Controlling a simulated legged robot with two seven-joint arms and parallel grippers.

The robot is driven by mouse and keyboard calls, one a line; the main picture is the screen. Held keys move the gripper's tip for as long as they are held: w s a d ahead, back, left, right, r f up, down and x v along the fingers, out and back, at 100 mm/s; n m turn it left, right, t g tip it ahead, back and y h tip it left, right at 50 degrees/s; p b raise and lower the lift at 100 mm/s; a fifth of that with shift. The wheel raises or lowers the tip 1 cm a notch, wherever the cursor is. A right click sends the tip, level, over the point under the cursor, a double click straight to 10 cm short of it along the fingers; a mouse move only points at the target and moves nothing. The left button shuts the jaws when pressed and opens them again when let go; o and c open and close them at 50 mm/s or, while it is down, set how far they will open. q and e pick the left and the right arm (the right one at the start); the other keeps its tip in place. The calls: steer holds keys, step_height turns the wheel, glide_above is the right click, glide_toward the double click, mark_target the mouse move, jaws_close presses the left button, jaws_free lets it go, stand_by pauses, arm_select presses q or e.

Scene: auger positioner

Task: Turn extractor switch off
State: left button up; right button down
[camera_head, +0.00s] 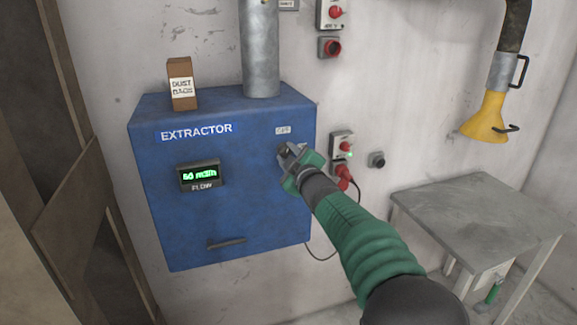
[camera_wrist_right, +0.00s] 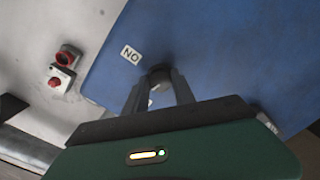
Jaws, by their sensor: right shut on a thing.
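The blue extractor box (camera_head: 265,220) hangs on the wall, with a lit green flow display (camera_head: 200,175) on its front. Its dark round switch knob (camera_head: 283,148) sits at the upper right, below a small white label that seems to read OFF (camera_head: 283,130). My right gripper (camera_head: 288,156) is shut on the knob, hiding much of it. In the right wrist view, the two fingers (camera_wrist_right: 158,88) straddle the knob (camera_wrist_right: 159,74). An upside-down ON label (camera_wrist_right: 131,54) shows beside it. My left gripper is out of view.
A dust bags carton (camera_head: 182,85) and a metal duct (camera_head: 260,50) stand on the box. Red-knobbed wall controls (camera_head: 343,147) with a cable are right of it. A grey table (camera_head: 480,220) stands at right, below a yellow hose nozzle (camera_head: 485,118).

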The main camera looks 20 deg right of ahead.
steer(key=shift+f+n+b, duration=0.1)
steer(key=shift+n+b, duration=0.8)
steer(key=shift+n, duration=0.2)
steer(key=c, duration=1.4)
jaws_free()
steer(key=o, duration=0.3)
steer(key=shift+w+a, duration=0.1)
steer(key=shift+w, duration=0.1)
steer(key=shift+o, duration=0.2)
steer(key=shift+s, duration=0.15)
